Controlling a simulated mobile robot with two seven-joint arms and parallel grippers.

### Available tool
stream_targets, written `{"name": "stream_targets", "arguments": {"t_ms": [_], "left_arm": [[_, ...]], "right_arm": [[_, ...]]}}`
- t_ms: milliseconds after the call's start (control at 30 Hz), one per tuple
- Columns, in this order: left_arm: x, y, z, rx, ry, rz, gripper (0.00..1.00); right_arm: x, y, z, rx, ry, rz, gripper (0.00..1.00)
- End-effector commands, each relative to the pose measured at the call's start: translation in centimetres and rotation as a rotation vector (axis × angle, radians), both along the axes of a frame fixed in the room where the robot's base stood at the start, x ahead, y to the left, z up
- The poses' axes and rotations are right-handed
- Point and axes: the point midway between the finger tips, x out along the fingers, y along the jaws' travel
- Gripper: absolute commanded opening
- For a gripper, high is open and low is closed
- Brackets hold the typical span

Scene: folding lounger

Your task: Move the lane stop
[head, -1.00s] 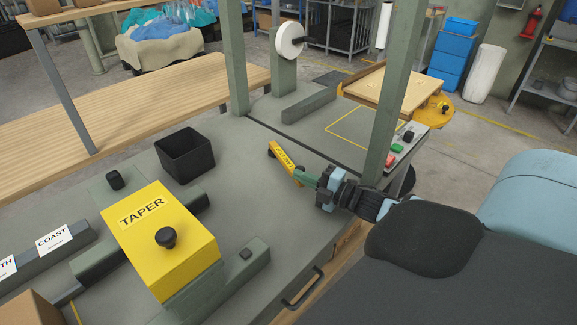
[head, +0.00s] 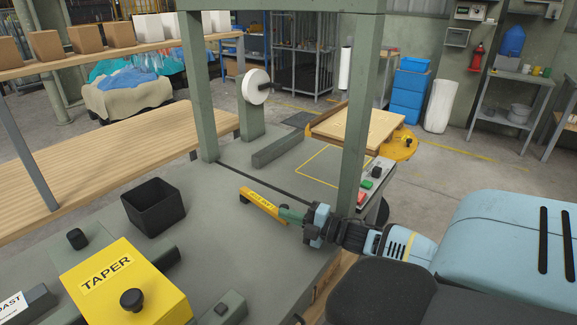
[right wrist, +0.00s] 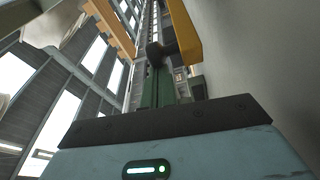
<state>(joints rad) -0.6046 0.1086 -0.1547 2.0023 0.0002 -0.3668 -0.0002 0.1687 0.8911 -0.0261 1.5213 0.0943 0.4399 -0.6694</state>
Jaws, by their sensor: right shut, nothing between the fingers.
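A yellow bar with a small label (head: 262,203), which looks to be the lane stop, lies on the grey bench top near a dark seam. Its label is too small to read surely. My right gripper (head: 292,215) is at the bar's near right end, its green fingers shut with nothing between them. In the right wrist view the shut fingers (right wrist: 158,88) point at a dark knob (right wrist: 158,52) beside the yellow bar (right wrist: 185,35). I cannot tell whether they touch. My left gripper is out of view.
A black open bin (head: 153,207) and a yellow TAPER box (head: 125,285) stand to the left. Green posts (head: 355,130) rise from the bench. Red and green buttons (head: 366,184) sit at the right edge. Bare bench top lies between the bin and the bar.

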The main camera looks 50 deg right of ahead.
Motion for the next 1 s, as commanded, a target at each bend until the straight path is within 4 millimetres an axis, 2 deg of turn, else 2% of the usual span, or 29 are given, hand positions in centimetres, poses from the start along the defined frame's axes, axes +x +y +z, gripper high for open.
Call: {"name": "stream_targets", "arguments": {"t_ms": [167,333,633,1000], "left_arm": [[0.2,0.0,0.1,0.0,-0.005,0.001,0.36],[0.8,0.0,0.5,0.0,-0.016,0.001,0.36],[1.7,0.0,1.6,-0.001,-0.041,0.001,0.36],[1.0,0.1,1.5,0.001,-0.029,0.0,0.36]], "right_arm": [[0.0,0.0,1.0,-0.001,-0.001,0.001,0.0],[0.0,0.0,3.8,-0.002,-0.003,0.003,0.0],[-4.2,4.0,4.2,0.004,0.0,0.001,0.0],[-9.5,9.1,4.7,0.003,0.001,-0.001,0.0]]}}
